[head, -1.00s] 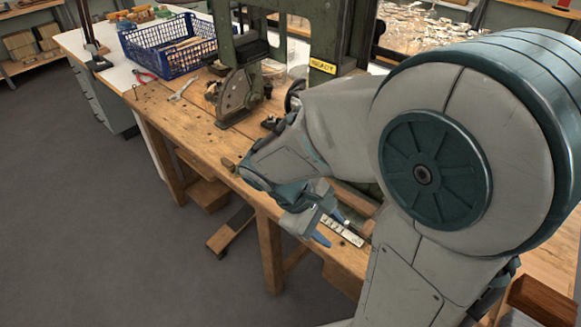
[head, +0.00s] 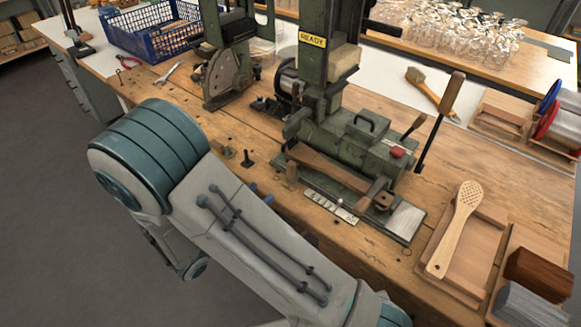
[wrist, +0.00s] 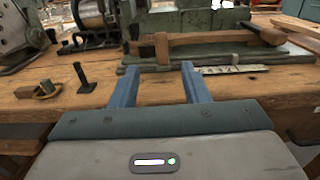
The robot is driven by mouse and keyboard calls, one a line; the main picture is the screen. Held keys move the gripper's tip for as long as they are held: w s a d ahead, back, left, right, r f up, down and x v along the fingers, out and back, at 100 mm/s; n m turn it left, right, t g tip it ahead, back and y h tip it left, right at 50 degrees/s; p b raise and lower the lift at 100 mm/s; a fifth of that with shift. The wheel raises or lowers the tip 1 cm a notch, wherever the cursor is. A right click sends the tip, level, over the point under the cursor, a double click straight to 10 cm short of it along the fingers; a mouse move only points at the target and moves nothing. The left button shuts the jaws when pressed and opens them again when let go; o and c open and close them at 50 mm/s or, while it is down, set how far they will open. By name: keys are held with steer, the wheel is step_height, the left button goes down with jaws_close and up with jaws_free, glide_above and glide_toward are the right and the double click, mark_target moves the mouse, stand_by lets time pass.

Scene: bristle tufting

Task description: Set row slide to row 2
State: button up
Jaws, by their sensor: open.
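A pale marked strip (head: 330,206), which looks like the row slide's scale, lies along the front edge of the green machine (head: 350,140). A small upright pin (head: 340,202) stands at it; I cannot read which row it marks. In the wrist view the strip (wrist: 232,70) is ahead, just right of my gripper (wrist: 159,72). The two blue fingers are apart and empty, in front of the machine's base. In the head view my arm hides most of the gripper; only bits of blue finger show beside the arm.
A wooden-handled lever (head: 335,172) lies across the machine above the strip. A black peg (head: 247,158) stands on the bench to the left. A wooden paddle with holes (head: 457,228) rests on a tray at right. The bench front between strip and tray is clear.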

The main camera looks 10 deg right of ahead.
mark_target(288, 169)
steer(key=x, duration=1.3)
steer(key=shift+p, duration=0.4)
steer(key=shift+c, duration=0.3)
jaws_close()
